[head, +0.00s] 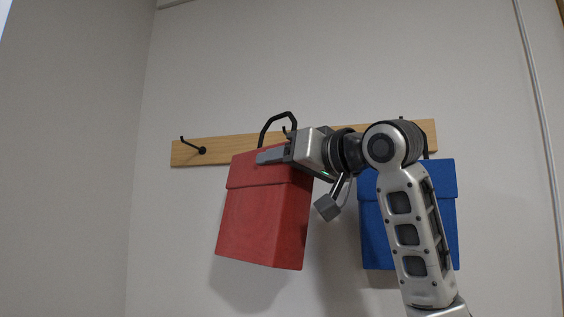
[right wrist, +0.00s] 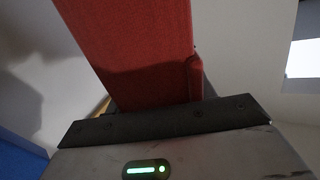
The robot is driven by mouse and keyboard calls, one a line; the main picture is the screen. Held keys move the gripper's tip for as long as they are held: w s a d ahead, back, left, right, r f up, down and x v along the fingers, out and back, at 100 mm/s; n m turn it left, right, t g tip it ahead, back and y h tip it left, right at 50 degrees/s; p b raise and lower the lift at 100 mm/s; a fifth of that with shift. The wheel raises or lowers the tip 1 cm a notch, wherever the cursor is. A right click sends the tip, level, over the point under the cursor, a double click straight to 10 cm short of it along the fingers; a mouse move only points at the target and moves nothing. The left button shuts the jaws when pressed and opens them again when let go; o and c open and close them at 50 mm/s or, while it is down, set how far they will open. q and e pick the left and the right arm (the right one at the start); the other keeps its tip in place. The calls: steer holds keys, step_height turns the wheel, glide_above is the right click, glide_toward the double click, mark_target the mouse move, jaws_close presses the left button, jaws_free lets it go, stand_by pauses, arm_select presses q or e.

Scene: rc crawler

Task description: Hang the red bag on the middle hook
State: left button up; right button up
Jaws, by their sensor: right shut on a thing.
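The red bag (head: 262,215) is a box-like bag with a flap and a black loop handle (head: 278,125) on top. It is held up in front of the wooden hook rail (head: 230,147), slightly tilted. My right gripper (head: 272,155) is shut on the bag's upper part, coming from the right. The bag's red side also fills the middle of the right wrist view (right wrist: 145,50). The middle hook (head: 285,130) shows only its tip, within the handle's outline; the rest is hidden behind bag and gripper. I cannot tell whether the handle is around it. My left gripper is not in view.
A blue bag (head: 376,235) hangs at the rail's right end, partly behind my right arm. The left hook (head: 201,150) is black and empty. A grey side wall (head: 70,150) stands at the left. The wall below the rail is bare.

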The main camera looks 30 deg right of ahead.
steer(key=w+d+f, duration=0.1)
steer(key=w+d, duration=0.3)
steer(key=d, duration=0.1)
steer(key=shift+w+p, duration=0.25)
steer(key=shift+p, duration=0.05)
stand_by(0.6)
steer(key=shift+d+f, duration=0.1)
stand_by(0.4)
steer(key=o, duration=1.6)
